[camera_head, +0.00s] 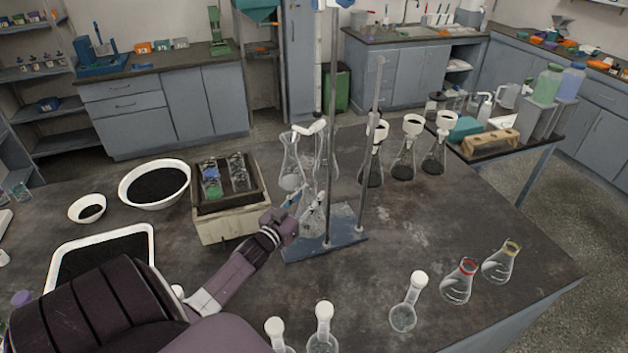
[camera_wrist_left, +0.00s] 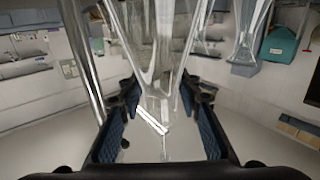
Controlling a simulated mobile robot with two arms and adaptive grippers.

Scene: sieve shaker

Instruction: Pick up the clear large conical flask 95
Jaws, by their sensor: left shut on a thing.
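A clear conical flask (camera_head: 313,221) is at the fingers of my left gripper (camera_head: 291,226), in front of the metal stand. In the left wrist view, clear glass (camera_wrist_left: 160,50) lies between the blue-padded fingers of my left gripper (camera_wrist_left: 160,135), which is shut on it. Overlapping transparent glass makes its outline hard to separate. Another clear flask (camera_head: 291,172) stands just behind, left of the stand's rod. My right gripper is not in view.
The metal stand (camera_head: 343,243) with two upright rods is right beside the held flask. Several flasks with white funnels, including one (camera_head: 404,160), stand behind right. A red-rimmed flask (camera_head: 459,283) is at front right. The table centre-right is clear.

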